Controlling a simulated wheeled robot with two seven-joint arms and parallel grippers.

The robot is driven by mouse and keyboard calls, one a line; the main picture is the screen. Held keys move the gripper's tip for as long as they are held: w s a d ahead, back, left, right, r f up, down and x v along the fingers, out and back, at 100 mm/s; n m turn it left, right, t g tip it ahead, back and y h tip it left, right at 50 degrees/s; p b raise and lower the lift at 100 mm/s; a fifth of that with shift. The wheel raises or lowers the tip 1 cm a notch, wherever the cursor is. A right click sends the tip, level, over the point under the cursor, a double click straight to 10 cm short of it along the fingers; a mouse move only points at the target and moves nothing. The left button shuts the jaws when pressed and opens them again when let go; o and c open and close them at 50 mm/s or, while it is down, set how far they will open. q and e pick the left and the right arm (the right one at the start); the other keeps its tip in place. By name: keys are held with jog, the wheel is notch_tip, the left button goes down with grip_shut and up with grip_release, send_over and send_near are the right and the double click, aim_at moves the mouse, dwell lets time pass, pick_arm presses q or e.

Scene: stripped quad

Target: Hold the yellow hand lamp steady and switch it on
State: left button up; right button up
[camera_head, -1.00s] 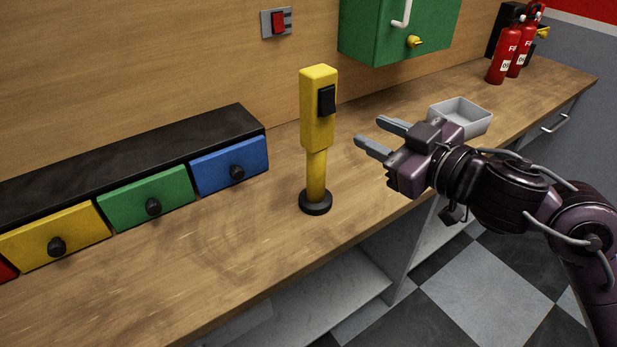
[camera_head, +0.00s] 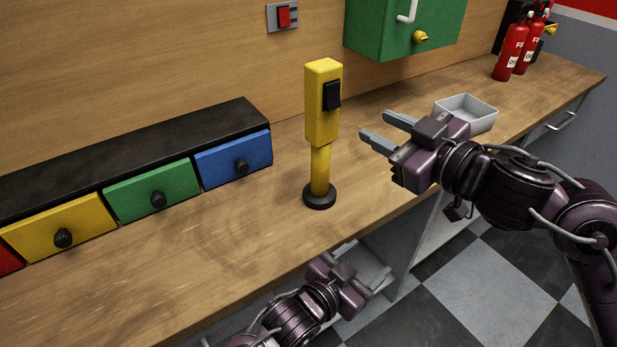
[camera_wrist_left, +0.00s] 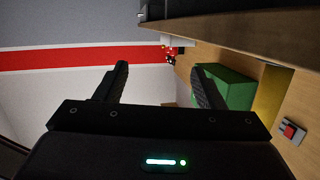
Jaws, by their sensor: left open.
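The yellow hand lamp (camera_head: 322,118) stands upright on its round black base (camera_head: 319,197) on the workbench, in the head view. Its black switch (camera_head: 332,95) is on the side of the head facing right. My left gripper (camera_head: 366,266) is below and right of the lamp, in front of the bench edge and apart from it. In the left wrist view its two fingers (camera_wrist_left: 158,72) are spread with nothing between them. My right gripper (camera_head: 375,127) is right of the lamp, fingers apart and empty, pointing left towards it without touching.
Drawers in yellow (camera_head: 60,230), green (camera_head: 152,191) and blue (camera_head: 233,160) stand to the left. A grey tray (camera_head: 480,111) is behind my right gripper. A green cabinet (camera_head: 385,30) and red switch (camera_head: 284,16) are on the wall. The wooden bench (camera_head: 220,255) is clear around the lamp.

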aim_at(318, 159)
pick_arm(q)
jog(key=w+a+r+n+t+y, duration=0.1)
jog(key=w+a+r+n+t, duration=0.1)
jog(key=w+a+r, duration=0.1)
jog(key=w+a+r+n+t+y, duration=0.2)
jog(key=w+a+r, duration=0.2)
jog(key=w, duration=0.1)
jog(key=w+a+r+n+t+y, duration=0.1)
jog(key=w+a+r+y, duration=0.1)
jog(key=w+a+r, duration=0.1)
jog(key=shift+w+a+r+n+t, duration=0.25)
jog(key=shift+w+a+n+t, duration=0.1)
jog(key=shift+w+n+t, duration=0.1)
jog(key=shift+w+r, duration=0.15)
jog(key=shift+w, duration=0.15)
jog(key=x, duration=0.7)
jog(key=shift+w, duration=0.1)
